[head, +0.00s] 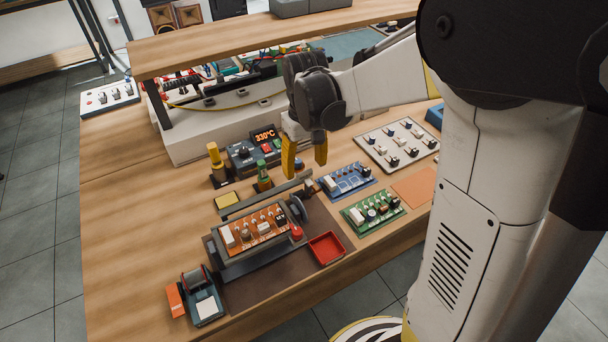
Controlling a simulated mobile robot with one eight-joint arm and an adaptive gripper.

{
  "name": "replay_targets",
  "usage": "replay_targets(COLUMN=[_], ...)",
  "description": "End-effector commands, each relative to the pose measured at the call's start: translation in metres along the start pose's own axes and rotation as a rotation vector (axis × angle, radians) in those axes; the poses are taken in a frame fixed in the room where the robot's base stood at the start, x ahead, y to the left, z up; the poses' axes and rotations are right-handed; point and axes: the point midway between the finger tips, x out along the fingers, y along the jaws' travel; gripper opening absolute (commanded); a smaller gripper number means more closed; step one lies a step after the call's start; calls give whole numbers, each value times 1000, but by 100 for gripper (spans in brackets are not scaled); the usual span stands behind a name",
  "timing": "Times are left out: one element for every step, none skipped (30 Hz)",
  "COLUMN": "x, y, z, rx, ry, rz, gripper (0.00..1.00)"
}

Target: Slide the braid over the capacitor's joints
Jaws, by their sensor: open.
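My gripper (305,157) hangs over the bench with its two yellow fingers apart and nothing between them. An orange circuit board (236,250) sits in a dark holder at the front centre, to the left of and below the gripper in the picture. It carries several small components; I cannot tell which one is the capacitor, and its joints are too small to see. A grey disc-shaped reel (297,210) stands at the board's right end, with a red round part (296,232) beside it. I cannot make out the braid for certain.
Blue (346,181) and green (372,212) boards lie right. A red tray (326,248) and a tape-like dispenser (202,297) are in front. Bench left is clear.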

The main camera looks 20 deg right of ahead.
Motion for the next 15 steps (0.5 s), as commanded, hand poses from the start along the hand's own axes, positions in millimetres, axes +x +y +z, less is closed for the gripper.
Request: replay_targets(x=[10, 14, 18, 20, 23, 25, 26, 26, 27, 27, 27, 26, 26, 26, 26], y=[0, 0, 0, 0, 0, 0, 0, 0, 0, 0, 0, 0, 0, 0, 0], z=[0, 0, 0, 0, 0, 0, 0, 0, 0, 0, 0, 0, 0, 0, 0], rx=[0, 0, 0, 0, 0, 0, 0, 0, 0, 0, 0, 0, 0, 0, 0], ry=[0, 0, 0, 0, 0, 0, 0, 0, 0, 0, 0, 0, 1, 1, 1], rz=[0, 0, 0, 0, 0, 0, 0, 0, 0, 0, 0, 0, 0, 0, 0], gripper=[61, 61, 61, 61, 61, 61, 61, 61, 61, 61, 61, 61, 61, 61, 61])
